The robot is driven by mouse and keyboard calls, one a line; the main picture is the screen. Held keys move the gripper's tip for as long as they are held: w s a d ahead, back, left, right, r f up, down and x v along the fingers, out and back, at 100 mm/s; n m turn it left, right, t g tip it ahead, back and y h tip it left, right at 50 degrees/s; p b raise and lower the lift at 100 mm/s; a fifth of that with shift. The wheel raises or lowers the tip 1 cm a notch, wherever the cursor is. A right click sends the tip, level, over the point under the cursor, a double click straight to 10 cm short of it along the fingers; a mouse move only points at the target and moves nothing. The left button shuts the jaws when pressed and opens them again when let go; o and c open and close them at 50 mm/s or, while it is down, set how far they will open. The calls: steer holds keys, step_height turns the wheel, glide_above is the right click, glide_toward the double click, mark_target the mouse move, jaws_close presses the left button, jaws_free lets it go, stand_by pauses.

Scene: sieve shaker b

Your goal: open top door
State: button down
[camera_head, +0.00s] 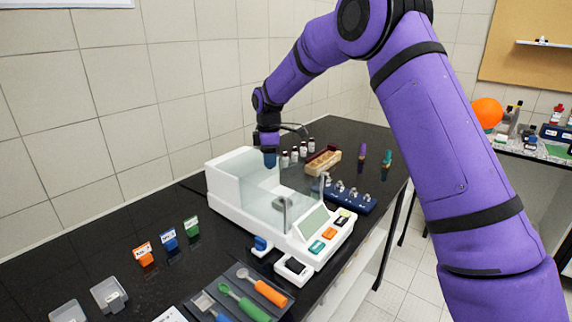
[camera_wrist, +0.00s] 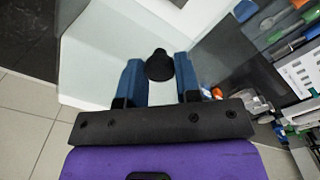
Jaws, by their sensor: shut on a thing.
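A white balance (camera_head: 226,196) with a clear glass draft shield stands on the black bench in the head view. Its keypad and display face the lower right. My gripper (camera_head: 269,160), with blue fingers, reaches down to the top of the shield at the back. In the wrist view the two blue fingers of my gripper (camera_wrist: 158,58) stand on either side of a black knob (camera_wrist: 158,70), shut on it. The knob sits on a pale pane, the top door (camera_wrist: 95,62). How far the top door is open I cannot tell. The knob is hidden in the head view.
Small vials (camera_head: 294,155) and a wooden rack (camera_head: 323,160) stand behind the balance. A blue weight holder (camera_head: 349,198) is at its right. A grey tool tray (camera_head: 236,300) and small tagged stands (camera_head: 168,241) lie in front and left. A tiled wall runs along the left.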

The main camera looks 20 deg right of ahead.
mark_target(258, 164)
steer(key=shift+w+a, duration=0.75)
steer(key=shift+w, duration=0.3)
steer(key=shift+w+a, duration=0.75)
steer(key=shift+w, duration=0.3)
steer(key=c, duration=0.8)
jaws_free()
step_height(258, 164, up, 11)
